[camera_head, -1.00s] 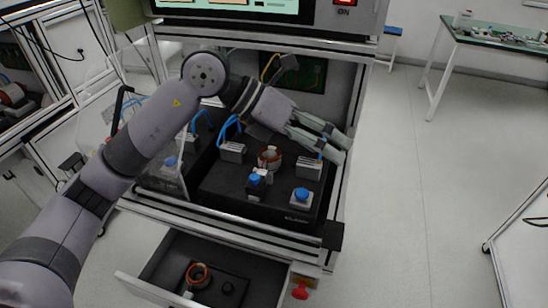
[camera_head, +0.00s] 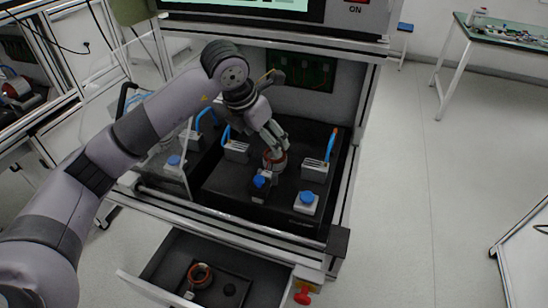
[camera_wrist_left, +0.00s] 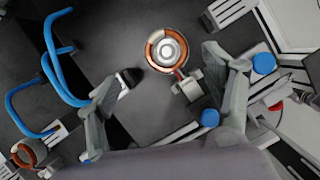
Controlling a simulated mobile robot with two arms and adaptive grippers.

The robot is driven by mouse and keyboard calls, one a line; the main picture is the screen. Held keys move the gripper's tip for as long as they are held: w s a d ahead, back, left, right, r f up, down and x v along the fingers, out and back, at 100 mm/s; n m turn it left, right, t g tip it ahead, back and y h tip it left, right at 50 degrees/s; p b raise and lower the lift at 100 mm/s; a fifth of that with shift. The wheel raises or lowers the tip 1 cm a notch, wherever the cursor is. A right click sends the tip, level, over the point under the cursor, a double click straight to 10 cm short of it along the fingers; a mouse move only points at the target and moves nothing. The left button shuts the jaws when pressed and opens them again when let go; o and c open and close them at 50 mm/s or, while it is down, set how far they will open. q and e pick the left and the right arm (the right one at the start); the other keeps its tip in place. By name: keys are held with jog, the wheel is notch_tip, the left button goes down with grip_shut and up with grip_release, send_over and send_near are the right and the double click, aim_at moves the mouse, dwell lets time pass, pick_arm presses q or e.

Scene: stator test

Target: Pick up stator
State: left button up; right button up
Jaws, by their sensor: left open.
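A stator (camera_head: 275,163), a copper-orange ring with a pale metal centre, stands on the black test fixture inside the machine. The left wrist view shows it (camera_wrist_left: 167,50) from above, between and beyond the fingertips. My left gripper (camera_head: 272,146) is at the stator, its fingers pointing down and partly covering it in the head view. In the left wrist view the gripper (camera_wrist_left: 170,72) is open, with one finger on each side and clear gaps to the ring. A second stator (camera_head: 200,275) lies in the open drawer below. My right gripper is not in view.
Clamps with blue handles (camera_head: 330,148) and blue-topped blocks (camera_head: 306,202) stand around the stator on the fixture (camera_head: 235,188). The open drawer (camera_head: 150,287) juts out below. A transparent panel (camera_head: 187,150) is on the left.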

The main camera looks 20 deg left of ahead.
aim_at(272, 164)
pick_arm(q)
jog(key=shift+w+d+f, duration=0.15)
jog(key=shift+w+f, duration=0.05)
jog(key=shift+f, duration=0.45)
jog(key=x, duration=0.1)
jog(key=p+x, duration=0.1)
jog(key=x, duration=0.1)
jog(key=p+x, duration=0.1)
jog(key=x, duration=0.1)
jog(key=shift+s+d, duration=0.25)
jog(key=shift+s, duration=0.1)
jog(key=shift+w+f, duration=0.1)
jog(key=shift+f, duration=0.2)
jog(key=shift+c, duration=0.5)
jog(key=shift+c, duration=1.3)
jog(key=shift+r, duration=0.1)
jog(key=c, duration=1.2)
